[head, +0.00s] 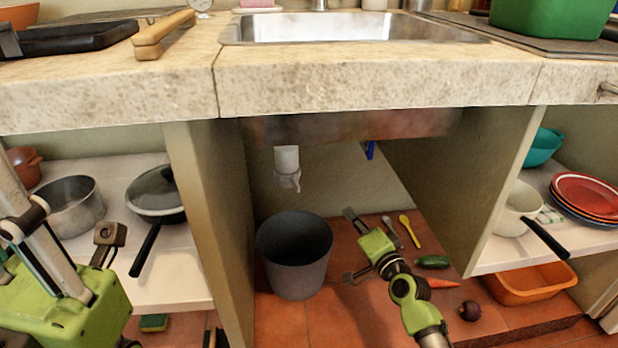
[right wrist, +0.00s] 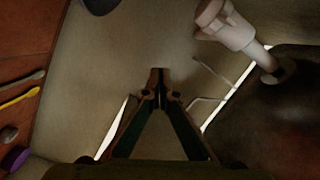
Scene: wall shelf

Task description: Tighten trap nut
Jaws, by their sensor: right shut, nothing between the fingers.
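The white drain pipe hangs under the sink. The trap nut (head: 288,181) shows as a pale ring at its lower end. In the right wrist view the nut (right wrist: 212,14) is at the upper right, beside my fingers and clear of them. My right gripper (head: 350,214) is under the sink, to the right of and lower than the nut. Its fingers (right wrist: 160,78) meet at the tips in the right wrist view, with nothing between them. My left gripper (head: 107,238) is partly in view at the lower left, by the shelf; its jaw state is unclear.
A grey bucket (head: 294,258) stands on the tiled floor below the pipe. Spoons, a cucumber (head: 433,262), a carrot (head: 444,283) and an onion (head: 470,311) lie to the right. Cabinet walls (head: 208,220) bound both sides. Pans fill the left shelf, dishes the right.

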